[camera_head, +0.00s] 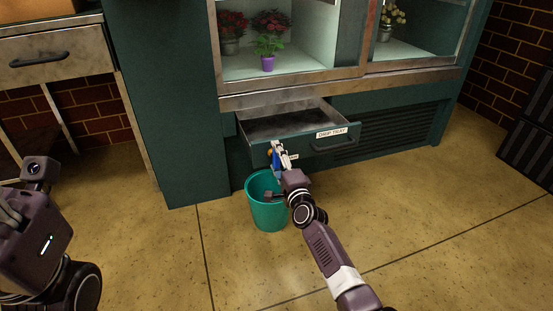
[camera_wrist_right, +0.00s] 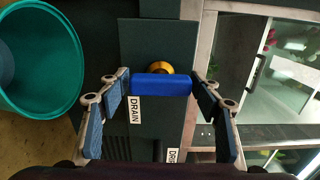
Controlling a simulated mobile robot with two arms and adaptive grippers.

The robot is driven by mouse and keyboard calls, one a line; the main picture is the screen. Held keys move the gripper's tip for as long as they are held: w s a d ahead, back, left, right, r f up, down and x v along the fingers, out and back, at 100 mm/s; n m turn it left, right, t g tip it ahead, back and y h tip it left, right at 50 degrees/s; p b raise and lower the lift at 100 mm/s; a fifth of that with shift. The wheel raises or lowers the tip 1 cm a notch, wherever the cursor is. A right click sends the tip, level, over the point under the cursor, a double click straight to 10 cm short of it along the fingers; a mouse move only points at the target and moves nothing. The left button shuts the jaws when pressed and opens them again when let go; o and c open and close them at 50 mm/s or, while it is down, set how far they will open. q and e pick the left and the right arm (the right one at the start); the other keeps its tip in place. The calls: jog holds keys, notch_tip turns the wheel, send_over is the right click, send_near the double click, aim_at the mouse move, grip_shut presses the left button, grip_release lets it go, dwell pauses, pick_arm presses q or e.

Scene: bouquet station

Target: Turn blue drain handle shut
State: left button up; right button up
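The blue drain handle (camera_wrist_right: 160,85) sits in front of a round brass valve (camera_wrist_right: 159,66) on a dark green panel in the right wrist view. It lies crosswise in that picture, with a "DRAIN" label (camera_wrist_right: 135,110) beside it. My right gripper (camera_wrist_right: 160,92) is open, one finger on each side of the handle; small gaps seem to remain, and contact is hard to tell. In the head view the right gripper (camera_head: 281,158) is at the front of the drip tray drawer (camera_head: 312,146) and largely hides the handle.
A teal bucket (camera_head: 268,212) stands on the floor below the right gripper; it also shows in the wrist view (camera_wrist_right: 72,75). The drawer is pulled out of the green flower cabinet (camera_head: 170,110). Potted flowers (camera_head: 267,52) stand behind glass.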

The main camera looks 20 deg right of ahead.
jog(key=shift+o, duration=1)
jog(key=shift+s, duration=0.1)
jog(key=s, duration=1.1)
jog(key=shift+s+d, duration=0.2)
jog(key=shift+s, duration=0.2)
jog(key=shift+r, duration=0.1)
